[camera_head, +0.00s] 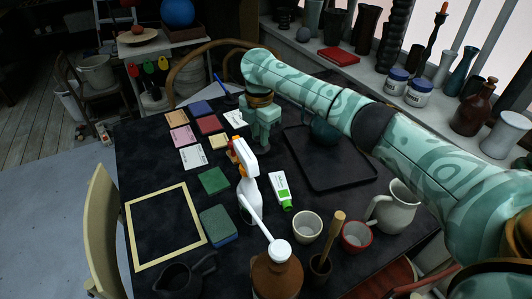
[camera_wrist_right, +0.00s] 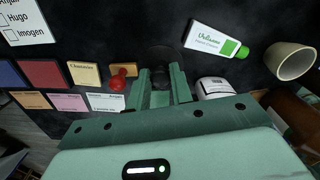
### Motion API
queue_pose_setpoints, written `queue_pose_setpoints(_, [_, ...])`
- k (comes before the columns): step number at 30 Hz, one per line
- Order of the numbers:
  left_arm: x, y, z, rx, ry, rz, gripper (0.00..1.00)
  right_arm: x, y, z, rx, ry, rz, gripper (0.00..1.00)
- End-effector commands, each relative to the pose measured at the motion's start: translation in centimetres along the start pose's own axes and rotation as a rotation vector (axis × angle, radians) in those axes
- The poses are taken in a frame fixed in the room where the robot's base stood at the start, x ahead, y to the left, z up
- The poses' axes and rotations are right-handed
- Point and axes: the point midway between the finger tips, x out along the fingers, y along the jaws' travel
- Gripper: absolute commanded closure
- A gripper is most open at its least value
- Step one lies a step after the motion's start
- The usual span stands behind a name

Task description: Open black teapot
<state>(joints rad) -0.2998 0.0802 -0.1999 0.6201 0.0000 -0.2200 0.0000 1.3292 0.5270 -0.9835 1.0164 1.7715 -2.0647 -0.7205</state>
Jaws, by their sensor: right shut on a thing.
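My right gripper (camera_head: 266,145) points down over the dark table, left of the black tray. In the wrist view its fingers (camera_wrist_right: 162,88) are closed around a small dark thing (camera_wrist_right: 161,100). What this is, possibly a lid or its knob, is hard to tell against the dark table. A black pot with a handle (camera_head: 185,277), which looks like the teapot, stands at the table's near left, well apart from my right gripper. Whether its top is covered is too dark to tell. My left gripper is out of view.
A white spray bottle (camera_head: 248,190) stands close in front of my right gripper. The black tray (camera_head: 340,175) lies right. Cards and a red-topped stamp (camera_wrist_right: 122,75) lie beside the gripper.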

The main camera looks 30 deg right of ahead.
Motion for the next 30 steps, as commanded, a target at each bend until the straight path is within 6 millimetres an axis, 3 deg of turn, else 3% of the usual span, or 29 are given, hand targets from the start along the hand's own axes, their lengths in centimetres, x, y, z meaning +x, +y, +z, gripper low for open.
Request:
queue_pose_setpoints(1, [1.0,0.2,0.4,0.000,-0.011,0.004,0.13,1.9,0.0,0.1,0.000,0.000,-0.007,1.00])
queue_pose_setpoints(3, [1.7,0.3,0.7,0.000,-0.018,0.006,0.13,3.2,0.0,0.1,-0.001,-0.001,-0.008,1.00])
queue_pose_setpoints(8, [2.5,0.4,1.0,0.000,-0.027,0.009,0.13,5.0,0.0,0.0,-0.002,0.000,-0.005,1.00])
queue_pose_setpoints(13, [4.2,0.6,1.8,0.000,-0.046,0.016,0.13,8.3,0.0,0.1,-0.001,-0.001,-0.007,1.00])
queue_pose_setpoints(26, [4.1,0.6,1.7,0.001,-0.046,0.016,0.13,8.6,0.0,0.0,-0.001,-0.001,-0.001,1.00])
queue_pose_setpoints(27, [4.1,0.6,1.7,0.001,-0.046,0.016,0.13,8.6,0.0,0.0,0.000,0.000,0.000,0.72])
queue_pose_setpoints(29, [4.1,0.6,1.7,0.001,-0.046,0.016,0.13,8.6,0.0,0.0,-0.001,-0.001,0.000,0.56])
queue_pose_setpoints(30, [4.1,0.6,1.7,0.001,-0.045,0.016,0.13,8.6,0.0,0.0,-0.001,-0.001,-0.001,0.56])
